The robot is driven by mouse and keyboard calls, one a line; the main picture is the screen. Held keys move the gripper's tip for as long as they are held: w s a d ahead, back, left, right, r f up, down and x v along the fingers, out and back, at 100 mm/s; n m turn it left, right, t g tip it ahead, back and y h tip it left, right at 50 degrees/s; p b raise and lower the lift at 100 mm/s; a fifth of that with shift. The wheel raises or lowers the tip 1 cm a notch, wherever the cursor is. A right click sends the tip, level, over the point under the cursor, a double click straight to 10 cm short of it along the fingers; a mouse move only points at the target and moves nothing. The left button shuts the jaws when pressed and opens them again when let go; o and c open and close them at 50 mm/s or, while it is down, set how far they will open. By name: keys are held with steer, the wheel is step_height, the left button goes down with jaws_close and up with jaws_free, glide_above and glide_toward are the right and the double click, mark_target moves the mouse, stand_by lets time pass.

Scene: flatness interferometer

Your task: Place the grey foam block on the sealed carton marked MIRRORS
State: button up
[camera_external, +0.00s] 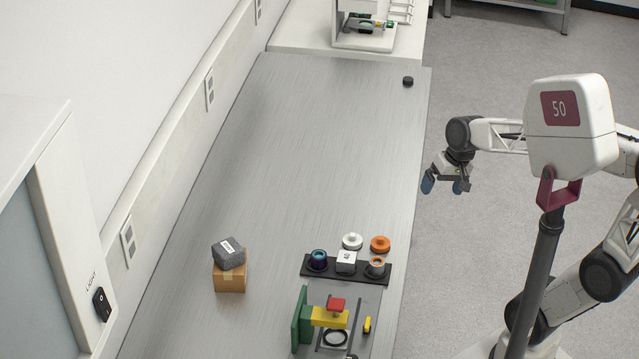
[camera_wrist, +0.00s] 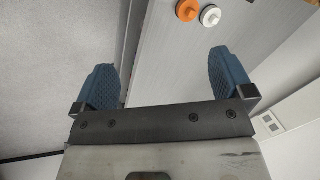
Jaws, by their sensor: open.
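The grey foam block (camera_external: 228,253) rests on top of a brown cardboard carton (camera_external: 230,280) at the left of the bench, set slightly askew, with a white label on its top. The carton's marking is not readable from here. My gripper (camera_external: 446,186) is to the right of the bench edge, over the floor side, far from the block and carton. In the wrist view my gripper (camera_wrist: 165,85) shows two blue fingers spread wide with nothing between them.
A black rack (camera_external: 318,269) holds several small parts, with a white knob (camera_external: 352,241) and an orange knob (camera_external: 380,244) behind it. A green and yellow fixture (camera_external: 328,318) stands in front. A black puck (camera_external: 408,81) lies at the far right. The bench's middle is clear.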

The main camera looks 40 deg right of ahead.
steer(key=s+d+n+h, duration=0.2)
steer(key=s+d+h, duration=0.1)
steer(key=s+d, duration=0.4)
steer(key=shift+s+d+f+n+t, duration=0.3)
steer(key=shift+d+f+n+t, duration=0.1)
steer(key=shift+d+f, duration=0.05)
stand_by(0.7)
